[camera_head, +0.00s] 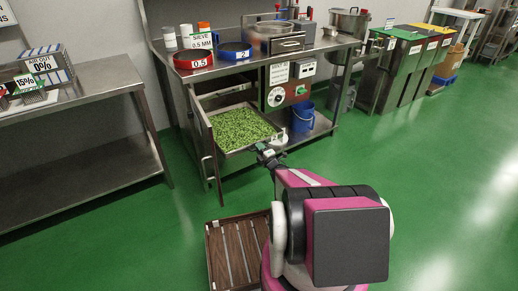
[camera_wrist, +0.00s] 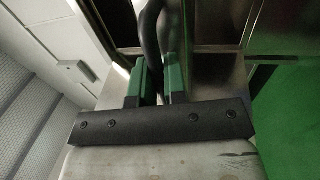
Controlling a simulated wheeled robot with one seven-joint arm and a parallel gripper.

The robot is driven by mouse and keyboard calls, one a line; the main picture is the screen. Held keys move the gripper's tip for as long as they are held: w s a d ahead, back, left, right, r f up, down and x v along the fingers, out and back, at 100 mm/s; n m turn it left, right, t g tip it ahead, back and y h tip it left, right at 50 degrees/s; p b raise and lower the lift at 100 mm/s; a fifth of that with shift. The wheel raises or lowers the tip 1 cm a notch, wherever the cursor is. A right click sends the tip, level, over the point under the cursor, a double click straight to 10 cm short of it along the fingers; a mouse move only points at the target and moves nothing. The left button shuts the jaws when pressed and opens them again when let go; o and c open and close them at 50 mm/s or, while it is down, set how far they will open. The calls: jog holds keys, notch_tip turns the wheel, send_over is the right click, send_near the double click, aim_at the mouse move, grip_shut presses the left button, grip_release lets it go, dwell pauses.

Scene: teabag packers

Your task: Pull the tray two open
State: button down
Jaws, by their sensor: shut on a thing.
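A metal tray (camera_head: 262,146) full of green leaves sticks out of the steel cabinet under the workbench, in the head view. I cannot read a number on it. My gripper (camera_head: 267,156) is at the tray's front right corner. In the wrist view, the green fingers of my gripper (camera_wrist: 160,75) are closed around a dark curved handle bar (camera_wrist: 151,30). The inner end of the tray is hidden inside the cabinet.
An open cabinet door (camera_head: 212,150) stands left of the tray. A blue bucket (camera_head: 302,118) and a control box (camera_head: 289,88) are to its right. A brown slatted thing (camera_head: 232,255) lies on the floor beside my base. Green floor is clear at right.

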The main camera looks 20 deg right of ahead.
jog(key=c, duration=1.2)
grip_release()
jog(key=v, duration=0.7)
jog(key=shift+s, duration=0.25)
jog(key=shift+w+d+f, duration=0.1)
jog(key=shift+d, duration=0.05)
